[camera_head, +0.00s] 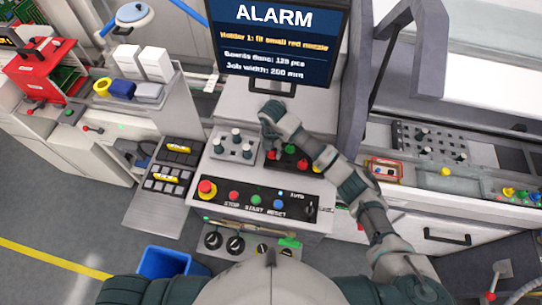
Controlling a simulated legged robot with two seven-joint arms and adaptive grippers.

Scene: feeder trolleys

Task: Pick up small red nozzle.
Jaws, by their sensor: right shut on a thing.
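My right gripper (269,117) is above the console, behind the grey nozzle holder and the dark holder. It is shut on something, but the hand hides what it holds. The dark holder (291,158) carries small red and green pieces, partly covered by my right arm. A red piece (272,155) shows at its left end; I cannot tell its size class. The grey holder (234,146) to its left carries several dark-tipped nozzles. The monitor (275,70) reads ALARM and names a small red nozzle for Holder 1. My left gripper is out of view.
The control panel (258,200) with coloured buttons lies in front of the holders. Black trays (170,165) stand to the left, a blue bin (163,262) on the floor. A perforated plate (428,139) and small coloured parts lie on the right bench.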

